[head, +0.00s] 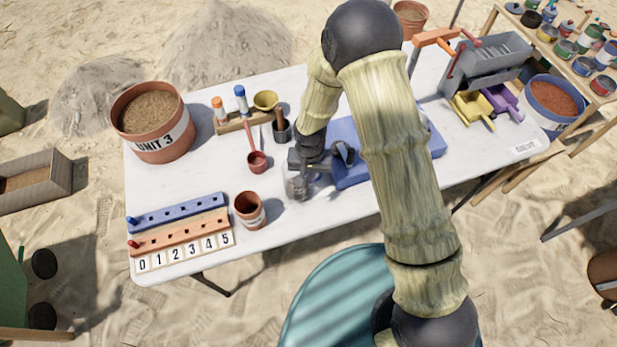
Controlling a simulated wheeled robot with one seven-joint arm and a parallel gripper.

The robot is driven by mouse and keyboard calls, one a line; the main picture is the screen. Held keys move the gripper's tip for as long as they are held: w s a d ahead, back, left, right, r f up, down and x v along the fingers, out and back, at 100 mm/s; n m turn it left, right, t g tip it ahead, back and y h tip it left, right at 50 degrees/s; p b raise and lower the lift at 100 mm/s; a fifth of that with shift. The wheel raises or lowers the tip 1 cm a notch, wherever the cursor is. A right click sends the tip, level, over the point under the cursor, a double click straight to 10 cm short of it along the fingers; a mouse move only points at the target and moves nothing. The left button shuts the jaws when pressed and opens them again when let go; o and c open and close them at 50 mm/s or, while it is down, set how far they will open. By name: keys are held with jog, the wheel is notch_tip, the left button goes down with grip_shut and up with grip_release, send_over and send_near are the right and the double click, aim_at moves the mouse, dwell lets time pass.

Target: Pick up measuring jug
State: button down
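A small clear or greyish vessel (297,188), which looks like the measuring jug, stands on the white table near its front edge, left of the blue tray. My gripper (304,172) is dark and reaches down right at the vessel's upper part. The fingertips are small and overlap the vessel, so I cannot tell whether they touch it or are closed around it. My arm crosses the middle of the view and hides part of the blue tray (352,178).
A terracotta cup (250,211) and a red scoop (257,162) stand left of the gripper. A numbered peg board (180,235), a UNIT 3 bucket (152,122) and a marker rack (245,122) are further left. A sieve box (487,62) is at right.

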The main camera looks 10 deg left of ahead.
notch_tip(320, 180, up, 8)
jog(key=shift+r+b, duration=0.1)
jog(key=shift+b, duration=0.4)
